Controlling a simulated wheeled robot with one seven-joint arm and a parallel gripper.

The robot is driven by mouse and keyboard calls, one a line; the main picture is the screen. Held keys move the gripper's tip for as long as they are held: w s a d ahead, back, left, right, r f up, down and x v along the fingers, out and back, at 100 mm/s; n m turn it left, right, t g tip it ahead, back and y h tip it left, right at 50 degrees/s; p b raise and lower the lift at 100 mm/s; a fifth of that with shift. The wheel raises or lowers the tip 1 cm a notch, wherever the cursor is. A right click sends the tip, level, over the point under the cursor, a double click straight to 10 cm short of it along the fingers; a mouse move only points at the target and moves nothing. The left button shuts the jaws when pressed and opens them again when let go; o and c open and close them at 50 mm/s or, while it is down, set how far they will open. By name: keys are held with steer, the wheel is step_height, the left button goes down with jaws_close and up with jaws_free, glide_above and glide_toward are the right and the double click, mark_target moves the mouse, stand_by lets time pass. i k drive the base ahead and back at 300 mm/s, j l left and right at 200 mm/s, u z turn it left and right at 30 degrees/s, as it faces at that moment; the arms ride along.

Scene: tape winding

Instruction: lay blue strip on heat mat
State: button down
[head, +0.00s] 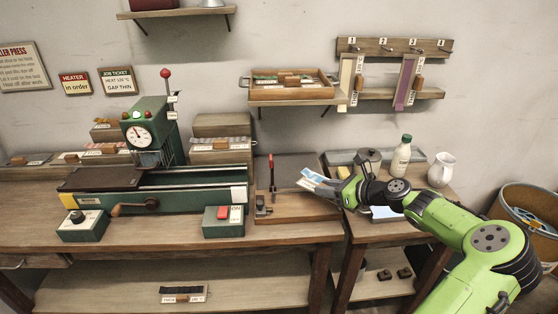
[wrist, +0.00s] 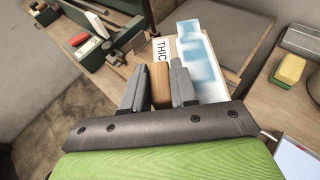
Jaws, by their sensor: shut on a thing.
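The blue strip (head: 313,180) lies on a pale card with a wooden grip block, held in the air above the right part of the workbench. My gripper (head: 343,186) is shut on the wooden block (wrist: 160,86), seen between the fingers (wrist: 158,75) in the wrist view. The blue strip (wrist: 197,62) and printed lettering show just beyond the fingers. A dark grey flat panel (head: 290,163) lies at the back of the bench, close behind the strip. A dark brown plate (head: 100,178) sits on the green press at left. I cannot tell which is the heat mat.
A wooden fixture (head: 290,207) with an upright red-handled lever (head: 271,172) stands just left of the strip. A green switch box (head: 224,220) is further left. A white bottle (head: 401,157) and white jug (head: 441,170) stand on the right table.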

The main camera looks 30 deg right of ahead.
mark_target(288, 170)
steer(key=i+l, duration=0.15)
steer(key=i, duration=0.75)
